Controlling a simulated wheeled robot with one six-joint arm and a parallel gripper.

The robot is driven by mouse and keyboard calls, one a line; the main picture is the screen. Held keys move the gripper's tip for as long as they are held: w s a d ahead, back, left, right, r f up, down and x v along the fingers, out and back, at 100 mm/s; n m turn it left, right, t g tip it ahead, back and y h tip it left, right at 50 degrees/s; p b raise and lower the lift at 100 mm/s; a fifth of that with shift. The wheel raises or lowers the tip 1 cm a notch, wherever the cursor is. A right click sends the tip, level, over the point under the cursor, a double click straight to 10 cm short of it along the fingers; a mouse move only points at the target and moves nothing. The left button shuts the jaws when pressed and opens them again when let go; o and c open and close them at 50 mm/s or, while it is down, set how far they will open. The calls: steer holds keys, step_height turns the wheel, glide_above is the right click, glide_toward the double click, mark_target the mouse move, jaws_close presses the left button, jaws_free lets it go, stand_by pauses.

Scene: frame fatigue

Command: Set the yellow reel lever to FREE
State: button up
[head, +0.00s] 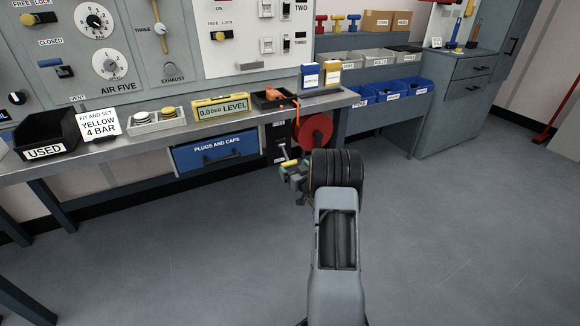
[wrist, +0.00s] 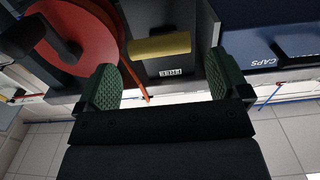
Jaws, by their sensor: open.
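The yellow reel lever (wrist: 160,45) lies crosswise in the wrist view, ahead of my fingertips and between their lines. In the head view its yellow grip (head: 290,163) shows at my gripper (head: 289,171), below the bench edge. My gripper (wrist: 160,78) is open, with one green ribbed pad on each side and nothing clamped. Whether the pads touch the lever's ends is unclear. The red reel (wrist: 72,35) is left of the lever; it also shows in the head view (head: 316,130). A small upside-down label (wrist: 170,72), seemingly FREE, is on the black panel below the lever.
The blue plugs and caps drawer (wrist: 255,45) is close on the right in the wrist view. The floor (head: 440,220) to the right is clear.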

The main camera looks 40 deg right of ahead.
mark_target(290, 163)
steer(key=shift+w+d+b, duration=0.15)
steer(key=shift+w, duration=0.85)
steer(key=shift+w+d+b, duration=0.1)
steer(key=shift+w+b, duration=0.05)
steer(key=shift+w, duration=0.8)
steer(key=shift+c, duration=0.2)
steer(key=c, duration=1.2)
steer(key=shift+r, duration=0.1)
steer(key=shift+c, duration=0.2)
